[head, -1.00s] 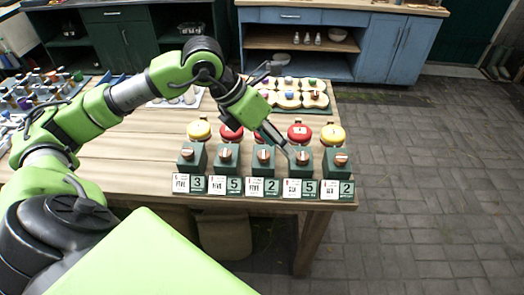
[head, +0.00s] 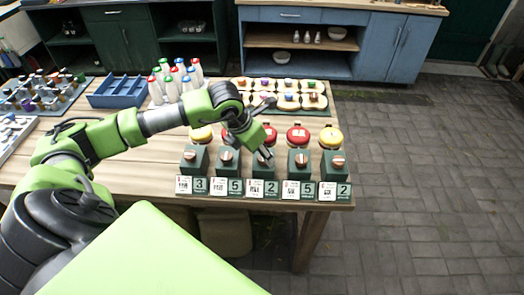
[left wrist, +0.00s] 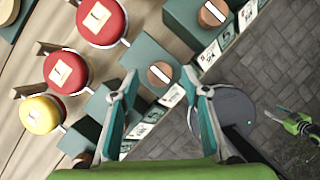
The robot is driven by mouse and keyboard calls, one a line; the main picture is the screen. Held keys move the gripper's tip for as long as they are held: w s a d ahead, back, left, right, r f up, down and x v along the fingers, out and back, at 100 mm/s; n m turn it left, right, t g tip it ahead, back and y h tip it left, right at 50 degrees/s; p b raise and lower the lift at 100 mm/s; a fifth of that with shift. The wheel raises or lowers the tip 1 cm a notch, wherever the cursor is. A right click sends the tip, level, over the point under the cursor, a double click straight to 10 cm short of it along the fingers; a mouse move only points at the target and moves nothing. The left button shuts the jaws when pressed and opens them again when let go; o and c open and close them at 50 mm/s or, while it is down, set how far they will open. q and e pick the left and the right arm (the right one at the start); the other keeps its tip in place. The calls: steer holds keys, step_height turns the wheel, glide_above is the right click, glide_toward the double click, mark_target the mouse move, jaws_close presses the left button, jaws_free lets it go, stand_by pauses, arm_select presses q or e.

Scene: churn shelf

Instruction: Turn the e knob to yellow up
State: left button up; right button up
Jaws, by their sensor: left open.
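A row of several dark green boxes stands along the table's front edge, each with a copper-coloured knob on it. Letter marks are too small to read, so I cannot tell which knob is e. My left gripper (head: 266,153) is at the middle box (head: 263,172) and partly covers its knob. In the left wrist view my left gripper (left wrist: 163,97) is open, and a round knob (left wrist: 160,74) with a white line lies between and beyond its fingertips. Contact is not visible. A green and black part, apparently my right gripper (left wrist: 282,113), shows at the right edge; its jaws are unclear.
Cards with numbers (head: 230,187) front the boxes. Red lids (head: 297,134) and yellow lids (head: 331,137) stand close behind. Bottles with coloured caps (head: 157,90), a blue tray (head: 118,92) and a board of several knobs (head: 315,103) lie further back. Open floor lies right.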

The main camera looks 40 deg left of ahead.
arm_select(q)
steer(key=shift+w+f, duration=0.25)
steer(key=shift+f, duration=0.4)
steer(key=c, duration=1.1)
